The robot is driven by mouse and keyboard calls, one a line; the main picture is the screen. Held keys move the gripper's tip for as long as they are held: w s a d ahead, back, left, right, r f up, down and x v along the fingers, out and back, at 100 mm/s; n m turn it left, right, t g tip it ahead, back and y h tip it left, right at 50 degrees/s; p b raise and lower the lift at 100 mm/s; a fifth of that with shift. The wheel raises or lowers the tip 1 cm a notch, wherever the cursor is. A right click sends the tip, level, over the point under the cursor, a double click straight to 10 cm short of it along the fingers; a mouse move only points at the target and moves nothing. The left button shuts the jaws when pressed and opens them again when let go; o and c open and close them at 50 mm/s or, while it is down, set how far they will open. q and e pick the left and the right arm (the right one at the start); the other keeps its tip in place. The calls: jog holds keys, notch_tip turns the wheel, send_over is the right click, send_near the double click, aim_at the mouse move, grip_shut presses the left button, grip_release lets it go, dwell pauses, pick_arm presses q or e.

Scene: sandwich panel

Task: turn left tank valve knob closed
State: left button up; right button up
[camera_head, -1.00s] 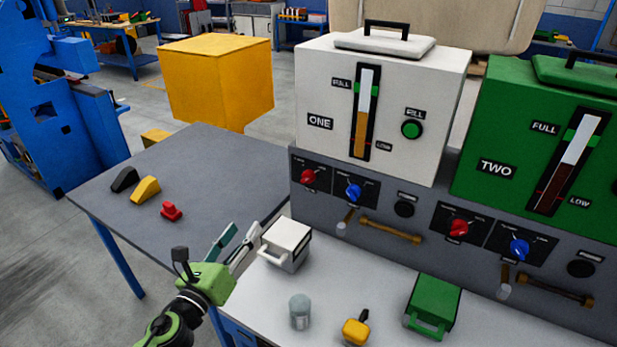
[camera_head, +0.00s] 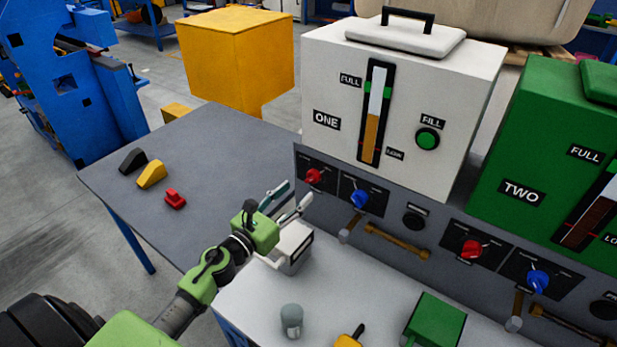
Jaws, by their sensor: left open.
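The left tank is the white box labelled ONE (camera_head: 400,110), with a FULL/LOW gauge and a green FILL button (camera_head: 427,139). On the grey panel (camera_head: 440,237) below it are a red knob (camera_head: 313,176) at left and a blue knob (camera_head: 359,199) to its right. Which of them is the valve knob I cannot tell from their small labels. My left gripper (camera_head: 292,197) is open, its fingers pointing up and right, below the red knob and apart from it. It is over a white container (camera_head: 291,247), partly hiding it. My right gripper is out of view.
The green tank TWO (camera_head: 535,160) stands at right with its own red (camera_head: 472,248) and blue (camera_head: 538,281) knobs. A grey cup (camera_head: 291,320), a yellow item (camera_head: 349,341) and a green container (camera_head: 436,320) stand on the white counter. A brass handle (camera_head: 396,241) juts from the panel.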

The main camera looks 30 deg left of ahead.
aim_at(308, 182)
pick_arm(q)
jog(key=w, duration=0.5)
jog(key=shift+w+d+p, duration=0.35)
jog(key=shift+d+p, duration=0.05)
jog(key=shift+w, duration=0.25)
jog(key=shift+w+d, duration=0.1)
jog(key=shift+w, duration=0.1)
jog(key=c, duration=1.1)
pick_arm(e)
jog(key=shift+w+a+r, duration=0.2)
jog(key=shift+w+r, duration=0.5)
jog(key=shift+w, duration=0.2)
